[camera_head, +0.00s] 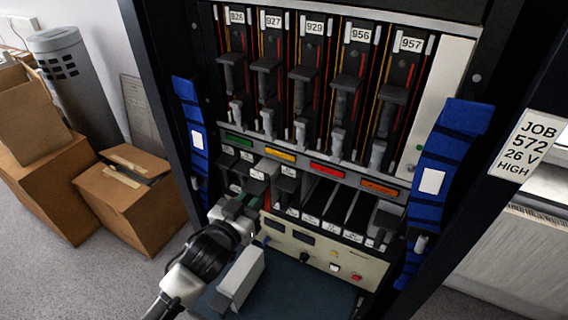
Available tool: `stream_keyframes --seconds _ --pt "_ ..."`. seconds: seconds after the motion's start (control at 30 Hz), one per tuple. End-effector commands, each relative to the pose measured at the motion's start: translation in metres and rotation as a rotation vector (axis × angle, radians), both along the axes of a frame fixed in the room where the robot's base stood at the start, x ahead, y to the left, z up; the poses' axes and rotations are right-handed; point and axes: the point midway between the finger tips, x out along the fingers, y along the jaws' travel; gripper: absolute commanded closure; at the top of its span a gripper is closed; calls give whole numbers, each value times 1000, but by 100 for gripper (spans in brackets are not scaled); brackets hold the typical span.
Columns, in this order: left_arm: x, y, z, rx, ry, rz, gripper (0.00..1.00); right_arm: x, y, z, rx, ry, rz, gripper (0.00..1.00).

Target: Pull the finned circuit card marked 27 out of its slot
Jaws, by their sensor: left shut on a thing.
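My left gripper (238,210) reaches in from the lower left to the left end of the rack's lower card row. My right gripper is not in view.
Upper cards (304,75) carry labels 926 to 957. Blue straps (437,160) flank the rack. A control panel (318,252) lies below the lower row. A pale grey block (240,278) sits over the blue surface (305,290). Cardboard boxes (130,198) stand at left.

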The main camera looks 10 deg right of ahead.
Motion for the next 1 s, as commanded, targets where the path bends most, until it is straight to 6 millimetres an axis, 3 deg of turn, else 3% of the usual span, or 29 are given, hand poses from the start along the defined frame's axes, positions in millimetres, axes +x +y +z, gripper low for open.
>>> stream_keyframes --seconds 1.0 --pt "-65 48 2 0 -1 1 100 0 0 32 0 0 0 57"
